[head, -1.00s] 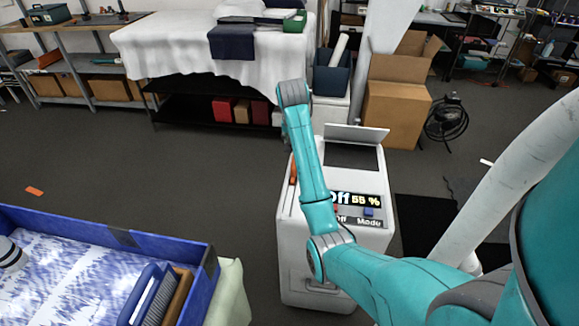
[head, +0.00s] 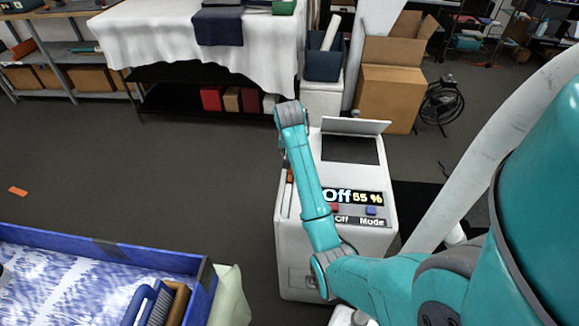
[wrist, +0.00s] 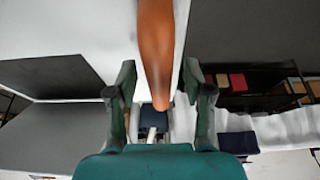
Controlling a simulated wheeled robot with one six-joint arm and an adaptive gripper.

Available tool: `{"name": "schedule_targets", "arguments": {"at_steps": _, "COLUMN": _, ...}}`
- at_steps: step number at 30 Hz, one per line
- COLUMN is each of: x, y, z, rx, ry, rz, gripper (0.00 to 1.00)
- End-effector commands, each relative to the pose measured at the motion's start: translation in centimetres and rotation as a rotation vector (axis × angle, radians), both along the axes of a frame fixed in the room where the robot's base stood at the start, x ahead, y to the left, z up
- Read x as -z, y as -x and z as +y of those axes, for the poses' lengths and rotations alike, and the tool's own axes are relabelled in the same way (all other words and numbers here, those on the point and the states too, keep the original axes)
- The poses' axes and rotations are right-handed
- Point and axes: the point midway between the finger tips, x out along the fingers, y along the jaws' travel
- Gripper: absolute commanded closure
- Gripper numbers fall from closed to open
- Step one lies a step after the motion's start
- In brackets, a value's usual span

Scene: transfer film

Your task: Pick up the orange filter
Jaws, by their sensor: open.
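The orange filter (wrist: 155,45) shows in the wrist view as a long, round-ended orange piece along the side of a white machine (wrist: 85,25). In the head view a thin orange strip (head: 290,176) shows at the machine's left edge, mostly behind my arm. In the wrist view my gripper (wrist: 158,78) is open, with one finger on each side of the filter's rounded end. I cannot tell whether either finger touches it. In the head view my gripper is largely hidden by my arm.
The white machine's display (head: 352,197) reads "Off 55 %", and its lid (head: 355,125) stands raised. A blue bin (head: 60,238) is at lower left. A cloth-covered table (head: 160,45) and a cardboard box (head: 390,98) stand behind.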

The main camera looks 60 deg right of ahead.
Motion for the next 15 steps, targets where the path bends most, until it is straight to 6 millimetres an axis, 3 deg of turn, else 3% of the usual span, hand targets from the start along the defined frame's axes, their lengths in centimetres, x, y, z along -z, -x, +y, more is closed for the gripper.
{"name": "schedule_targets", "arguments": {"at_steps": 6, "x": 0.02, "y": 0.01, "z": 0.00, "rx": 0.000, "ry": 0.001, "rz": 0.000, "gripper": 0.49}}
{"name": "schedule_targets", "arguments": {"at_steps": 12, "x": 0.02, "y": -0.01, "z": 0.01, "rx": 0.000, "ry": 0.001, "rz": 0.000, "gripper": 0.99}}
{"name": "schedule_targets", "arguments": {"at_steps": 15, "x": 0.02, "y": -0.01, "z": 0.01, "rx": 0.000, "ry": 0.000, "rz": 0.000, "gripper": 1.00}}
